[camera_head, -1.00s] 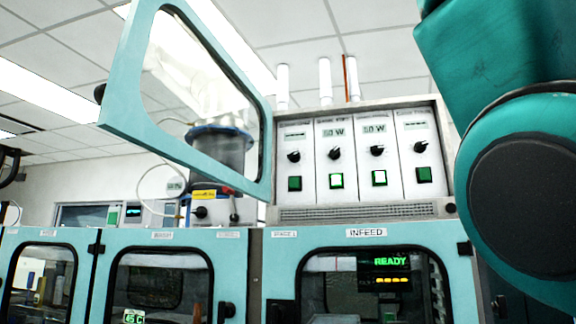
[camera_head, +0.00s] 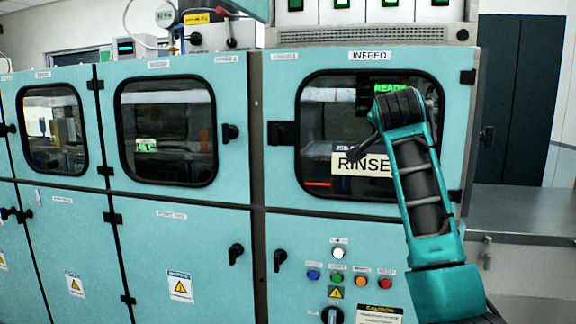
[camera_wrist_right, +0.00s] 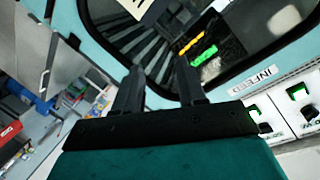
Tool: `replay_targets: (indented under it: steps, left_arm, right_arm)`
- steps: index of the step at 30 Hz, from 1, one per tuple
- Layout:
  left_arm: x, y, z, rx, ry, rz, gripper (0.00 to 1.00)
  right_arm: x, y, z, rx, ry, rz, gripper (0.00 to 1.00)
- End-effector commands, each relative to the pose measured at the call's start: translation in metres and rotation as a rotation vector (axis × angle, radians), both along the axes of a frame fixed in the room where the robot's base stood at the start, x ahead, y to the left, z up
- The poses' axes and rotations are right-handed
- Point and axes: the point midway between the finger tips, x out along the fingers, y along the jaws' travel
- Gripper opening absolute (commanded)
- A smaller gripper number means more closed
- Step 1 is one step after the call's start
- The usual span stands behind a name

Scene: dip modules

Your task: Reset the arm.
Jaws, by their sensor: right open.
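My right arm (camera_head: 422,185), teal and black, rises from the lower right in the head view, in front of the infeed door. Its dark upper end is over the infeed window (camera_head: 318,115); the fingers are hard to make out there. In the right wrist view my right gripper (camera_wrist_right: 160,72) has two black fingers standing apart with nothing held between them. Beyond them are the infeed window with green and yellow display text and the INFEED label (camera_wrist_right: 253,82), seen turned. My left gripper is in neither view.
A RINSE card (camera_head: 347,163) is on the infeed window, partly behind my arm. More windowed cabinets (camera_head: 165,130) stand left. A grey counter (camera_head: 520,212) lies right.

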Motion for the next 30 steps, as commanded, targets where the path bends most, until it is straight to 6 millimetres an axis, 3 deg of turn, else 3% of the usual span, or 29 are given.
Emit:
replay_targets:
  steps: [1,7,14,21,26,30]
  left_arm:
    - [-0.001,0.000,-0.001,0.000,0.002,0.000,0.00]
    - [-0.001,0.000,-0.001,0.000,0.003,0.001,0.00]
    - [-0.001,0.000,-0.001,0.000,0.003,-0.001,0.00]
    - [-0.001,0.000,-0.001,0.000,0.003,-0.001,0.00]
    - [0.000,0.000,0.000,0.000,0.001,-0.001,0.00]
    - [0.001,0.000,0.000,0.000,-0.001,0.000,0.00]
  right_arm:
    - [0.005,-0.002,-0.038,-0.033,0.037,0.024,0.40]
    - [0.003,-0.003,-0.166,-0.172,0.143,0.136,0.40]
    - [-0.037,0.000,-0.303,-0.313,0.247,0.278,0.40]
    - [-0.115,0.008,-0.423,-0.437,0.334,0.439,0.40]
    - [-0.182,0.016,-0.485,-0.502,0.377,0.547,0.40]
    - [-0.249,0.023,-0.525,-0.549,0.407,0.641,0.40]
